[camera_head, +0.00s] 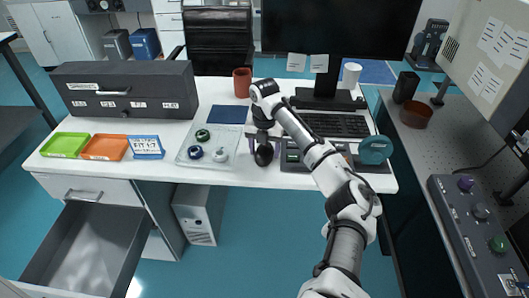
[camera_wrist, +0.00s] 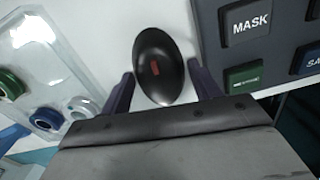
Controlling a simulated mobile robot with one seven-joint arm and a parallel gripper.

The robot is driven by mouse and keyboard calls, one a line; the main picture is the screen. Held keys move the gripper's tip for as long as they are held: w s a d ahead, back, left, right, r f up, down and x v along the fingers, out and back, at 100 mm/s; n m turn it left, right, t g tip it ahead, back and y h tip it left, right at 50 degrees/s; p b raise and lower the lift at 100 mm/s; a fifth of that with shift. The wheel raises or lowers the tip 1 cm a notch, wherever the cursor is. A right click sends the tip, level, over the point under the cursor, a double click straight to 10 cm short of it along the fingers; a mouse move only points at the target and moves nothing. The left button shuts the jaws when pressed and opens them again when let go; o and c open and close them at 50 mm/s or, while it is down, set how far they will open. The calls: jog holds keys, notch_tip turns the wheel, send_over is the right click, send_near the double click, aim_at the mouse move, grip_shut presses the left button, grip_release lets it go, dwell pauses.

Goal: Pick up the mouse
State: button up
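A black mouse (camera_head: 264,155) lies on the white table near its front edge, just left of the keypad panel. In the wrist view the mouse (camera_wrist: 159,66) is a dark oval with a small red mark. My gripper (camera_wrist: 158,88) is open, with one purple finger on each side of the mouse's near end. White table shows between the mouse and both fingers. In the head view my gripper (camera_head: 263,142) is over the mouse, partly hidden by my arm.
A clear tray (camera_head: 182,157) with several ringed parts is left of the mouse. The keypad panel (camera_wrist: 214,52) is close on the right. A keyboard (camera_head: 335,126), monitor (camera_head: 340,25), red-brown mug (camera_head: 242,82) and white mug (camera_head: 350,76) stand behind. An open drawer (camera_head: 84,250) is at lower left.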

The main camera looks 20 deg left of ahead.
jog(key=c, duration=0.6)
jog(key=shift+r, duration=0.1)
